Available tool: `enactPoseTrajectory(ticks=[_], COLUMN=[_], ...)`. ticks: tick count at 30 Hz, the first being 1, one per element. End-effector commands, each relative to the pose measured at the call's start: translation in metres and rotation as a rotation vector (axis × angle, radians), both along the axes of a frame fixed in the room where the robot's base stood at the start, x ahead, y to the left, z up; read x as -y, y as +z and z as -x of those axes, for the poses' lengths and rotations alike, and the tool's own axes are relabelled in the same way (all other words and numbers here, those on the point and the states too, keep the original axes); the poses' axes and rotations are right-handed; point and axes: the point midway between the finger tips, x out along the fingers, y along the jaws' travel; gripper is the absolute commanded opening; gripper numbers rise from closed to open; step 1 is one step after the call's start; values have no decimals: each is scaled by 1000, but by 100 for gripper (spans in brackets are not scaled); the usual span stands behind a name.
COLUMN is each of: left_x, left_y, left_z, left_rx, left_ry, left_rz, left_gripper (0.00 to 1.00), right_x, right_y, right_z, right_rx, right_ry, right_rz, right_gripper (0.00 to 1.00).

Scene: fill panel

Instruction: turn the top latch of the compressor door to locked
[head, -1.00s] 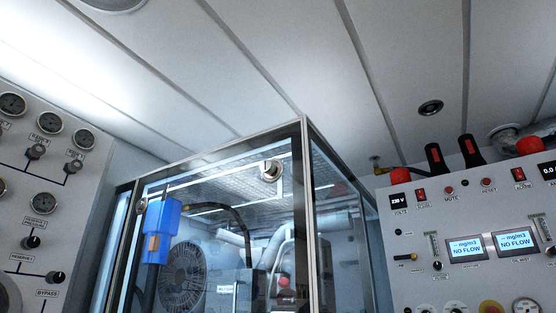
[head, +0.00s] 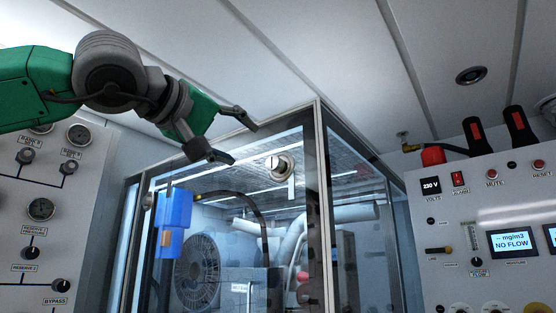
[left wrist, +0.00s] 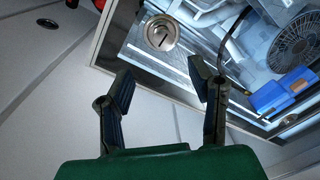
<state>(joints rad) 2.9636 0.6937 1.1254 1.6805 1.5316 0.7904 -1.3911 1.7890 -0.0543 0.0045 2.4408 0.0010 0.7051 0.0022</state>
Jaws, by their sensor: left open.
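The compressor door (head: 230,195) is a clear panel in a metal frame, and it looks closed. Its top latch (head: 278,165) is a round metal knob near the upper right corner of the door. The latch also shows in the left wrist view (left wrist: 161,34), with a dark slot across its face. My left gripper (head: 243,138) is open and empty, up and to the left of the latch, apart from it. In the left wrist view its two fingers (left wrist: 162,85) are spread, with the latch beyond and between them. My right gripper is not in view.
A blue box (head: 173,222) with a hose is at the door's left side. A gauge panel (head: 50,215) stands at left and a control panel (head: 480,220) with switches and displays at right. The ceiling (head: 370,60) is close above.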

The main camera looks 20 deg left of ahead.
Motion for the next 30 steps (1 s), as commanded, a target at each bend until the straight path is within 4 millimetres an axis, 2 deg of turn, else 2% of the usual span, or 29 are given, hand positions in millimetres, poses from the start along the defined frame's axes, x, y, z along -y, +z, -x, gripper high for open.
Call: enactPoseTrajectory(ticks=[9,15,21,30], left_x=[19,30,35,34], left_y=[0,0,0,0], left_z=[-66,-98,-113,-116], left_rx=[-2,-1,1,1], left_ry=[3,3,2,2], left_rz=[-3,-1,-2,-1], left_gripper=[48,48,48,48], right_x=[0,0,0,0], right_y=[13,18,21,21], right_z=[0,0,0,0], right_rx=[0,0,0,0], right_ry=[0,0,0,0], right_rz=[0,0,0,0], right_gripper=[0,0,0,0])
